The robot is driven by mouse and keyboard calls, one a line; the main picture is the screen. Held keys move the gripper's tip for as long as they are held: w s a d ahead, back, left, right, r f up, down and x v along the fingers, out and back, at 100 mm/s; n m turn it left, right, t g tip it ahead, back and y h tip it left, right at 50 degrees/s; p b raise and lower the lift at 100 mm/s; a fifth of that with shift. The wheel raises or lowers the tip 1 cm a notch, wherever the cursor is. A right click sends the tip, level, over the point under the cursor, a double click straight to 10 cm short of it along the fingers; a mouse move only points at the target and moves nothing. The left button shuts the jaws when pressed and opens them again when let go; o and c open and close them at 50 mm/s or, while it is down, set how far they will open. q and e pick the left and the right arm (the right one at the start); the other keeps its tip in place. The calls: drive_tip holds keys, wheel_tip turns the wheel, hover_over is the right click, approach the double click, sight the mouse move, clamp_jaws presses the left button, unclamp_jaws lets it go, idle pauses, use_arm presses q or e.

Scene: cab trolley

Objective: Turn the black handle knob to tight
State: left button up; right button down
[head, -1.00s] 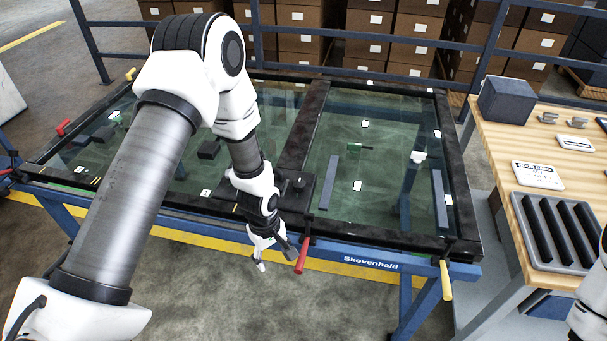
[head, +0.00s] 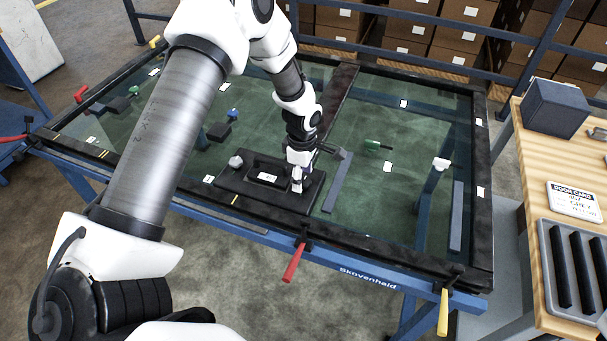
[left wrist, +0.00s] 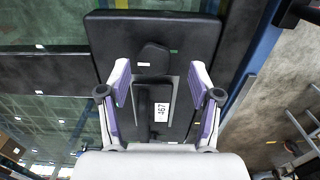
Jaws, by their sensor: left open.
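A black plate (head: 228,187) lies on the glass door panel near its front edge. It carries a black handle with a white label reading 467 (left wrist: 161,112). A round black knob (left wrist: 153,57) shows on the plate in the left wrist view. My left gripper (head: 299,178) is over the right part of the plate in the head view and hides the knob there. In the left wrist view the purple fingers (left wrist: 158,76) are apart, with the labelled handle between them and the knob just past their tips. I cannot tell whether they touch anything.
A red clamp handle (head: 293,263) and a yellow one (head: 443,312) stick out at the blue frame's front edge. A green-handled item (head: 374,145) lies on the glass. A wooden bench (head: 540,180) with a dark box (head: 556,107) and slotted tray stands right.

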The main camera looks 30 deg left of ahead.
use_arm(q)
drive_tip(key=shift+w+f, duration=0.7)
drive_tip(key=shift+f, duration=0.3)
drive_tip(key=shift+s+r, duration=0.25)
drive_tip(key=shift+s, duration=0.05)
drive_tip(key=shift+c, duration=0.3)
drive_tip(key=shift+s+r, duration=0.15)
drive_tip(key=shift+s, duration=0.05)
drive_tip(key=c, duration=1.1)
drive_tip(key=shift+w+f, duration=0.15)
drive_tip(key=shift+f, duration=0.05)
use_arm(e)
drive_tip(key=shift+w, duration=0.45)
